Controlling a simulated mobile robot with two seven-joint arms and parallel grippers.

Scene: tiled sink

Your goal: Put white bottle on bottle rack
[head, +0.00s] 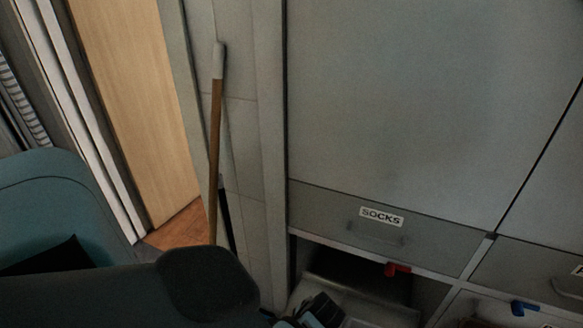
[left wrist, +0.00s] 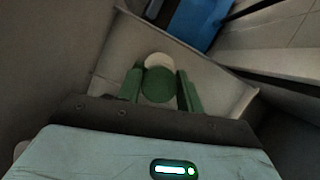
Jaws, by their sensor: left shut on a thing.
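In the left wrist view my left gripper (left wrist: 162,92) has its two green fingers on either side of a rounded object, which seems to be the white bottle (left wrist: 158,60). A white part shows at its far side and a round green face is nearest the camera. In the head view my left arm comes in from the lower left, and dark and teal parts show at the bottom edge. The bottle cannot be made out there. I cannot identify a bottle rack in either view. My right gripper is not in view.
A grey cabinet (head: 420,110) with a SOCKS drawer (head: 345,222) stands ahead, with open compartments below. A red clip (head: 397,269) and a blue clip (head: 524,308) sit on its lower edges. A pole (head: 215,150) leans at left. A pale bin-like surface (left wrist: 225,88) lies beyond the fingers.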

